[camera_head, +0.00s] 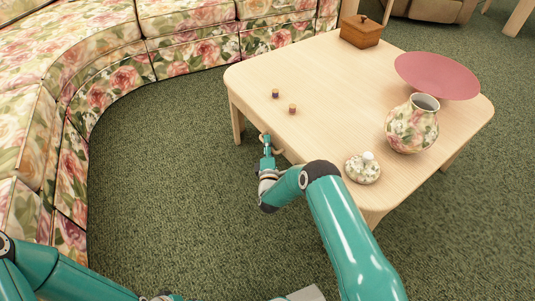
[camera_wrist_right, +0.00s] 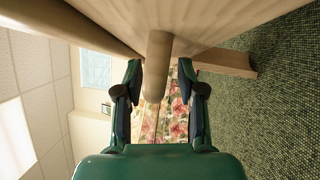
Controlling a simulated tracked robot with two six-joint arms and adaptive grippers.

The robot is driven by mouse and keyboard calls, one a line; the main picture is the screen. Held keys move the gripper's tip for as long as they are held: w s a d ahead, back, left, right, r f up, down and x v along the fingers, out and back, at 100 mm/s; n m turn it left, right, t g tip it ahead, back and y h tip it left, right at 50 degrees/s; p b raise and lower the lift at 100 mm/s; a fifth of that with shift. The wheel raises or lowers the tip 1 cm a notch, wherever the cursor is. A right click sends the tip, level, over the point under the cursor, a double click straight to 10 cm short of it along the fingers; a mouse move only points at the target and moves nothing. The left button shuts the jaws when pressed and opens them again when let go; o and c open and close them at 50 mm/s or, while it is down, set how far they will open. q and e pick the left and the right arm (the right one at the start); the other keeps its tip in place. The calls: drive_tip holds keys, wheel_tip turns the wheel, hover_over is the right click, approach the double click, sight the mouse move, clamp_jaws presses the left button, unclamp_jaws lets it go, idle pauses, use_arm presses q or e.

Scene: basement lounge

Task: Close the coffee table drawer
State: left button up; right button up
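The coffee table (camera_head: 335,85) is pale wood and stands at the centre right in the head view. My right gripper (camera_head: 266,139) is low beside the table's near left edge. In the right wrist view its two fingers (camera_wrist_right: 160,78) are spread apart, with a round wooden knob or bar (camera_wrist_right: 157,62) showing between them. I cannot tell whether either finger touches it. A pale wooden panel (camera_wrist_right: 205,22) lies just ahead. The drawer's opening is hidden, so how far it is out cannot be told. My left arm enters at the lower left; its gripper is out of view.
On the table are a wooden box (camera_head: 361,31), a pink bowl (camera_head: 437,75), a floral vase (camera_head: 412,125), a small lidded floral pot (camera_head: 362,168) and two small cups (camera_head: 275,93). A floral sofa (camera_head: 125,75) curves behind. Green carpet (camera_head: 170,190) is clear at left.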

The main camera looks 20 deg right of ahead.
drive_tip(key=v, duration=1.1)
drive_tip(key=shift+s+a, duration=0.15)
drive_tip(key=shift+s, duration=0.2)
